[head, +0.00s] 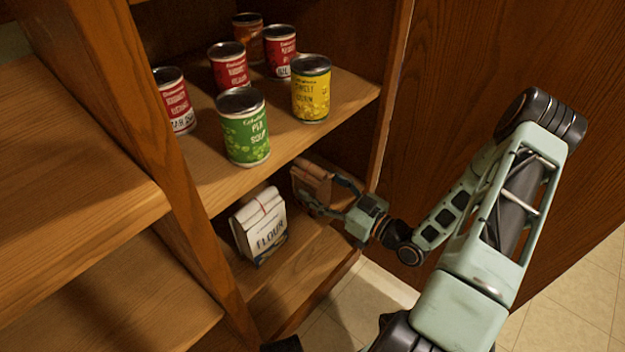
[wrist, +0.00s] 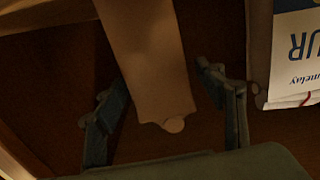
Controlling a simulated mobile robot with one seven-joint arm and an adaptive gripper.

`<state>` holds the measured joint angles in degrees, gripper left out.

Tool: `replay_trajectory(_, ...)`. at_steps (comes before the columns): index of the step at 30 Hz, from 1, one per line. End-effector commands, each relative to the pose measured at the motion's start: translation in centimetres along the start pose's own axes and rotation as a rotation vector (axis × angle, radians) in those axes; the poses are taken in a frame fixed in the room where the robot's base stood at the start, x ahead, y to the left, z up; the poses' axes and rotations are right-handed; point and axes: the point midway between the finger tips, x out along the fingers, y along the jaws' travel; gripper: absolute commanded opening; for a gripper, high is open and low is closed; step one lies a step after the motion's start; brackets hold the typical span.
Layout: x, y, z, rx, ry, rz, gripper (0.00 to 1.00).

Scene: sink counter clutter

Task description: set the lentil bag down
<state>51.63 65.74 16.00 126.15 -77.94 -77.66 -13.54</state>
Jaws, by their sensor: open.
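The lentil bag, a brown paper bag (head: 313,178), is on the lower cabinet shelf, to the right of the flour bag. In the head view it looks upright, and its base is partly hidden by my gripper. In the wrist view the brown bag (wrist: 146,52) lies between the two fingers, with dark gaps showing on both sides. My gripper (head: 321,191) is open around the bag's near end; it also shows in the wrist view (wrist: 160,88). No clear finger contact shows.
A white flour bag (head: 259,226) stands close on the left; its edge shows in the wrist view (wrist: 296,55). Several cans, including a green pea soup can (head: 243,127) and a yellow can (head: 311,89), stand on the shelf above. A cabinet door or panel (head: 450,80) is at right.

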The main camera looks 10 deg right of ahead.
Motion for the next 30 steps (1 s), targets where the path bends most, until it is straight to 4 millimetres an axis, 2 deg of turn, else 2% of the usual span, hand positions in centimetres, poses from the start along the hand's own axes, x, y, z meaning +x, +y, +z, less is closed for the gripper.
replay_trajectory(1, -1.3, 0.1, -0.2, 0.002, -0.002, 0.005, 0.64)
replay_trajectory(6, -5.0, 0.1, -0.2, 0.003, -0.002, 0.004, 0.64)
replay_trajectory(12, -8.1, 0.1, -0.1, 0.001, -0.001, 0.003, 0.64)
replay_trajectory(18, -9.2, 0.0, -0.1, 0.001, 0.001, 0.0, 0.64)
replay_trajectory(30, -9.2, 0.0, 0.0, 0.001, 0.001, 0.0, 0.64)
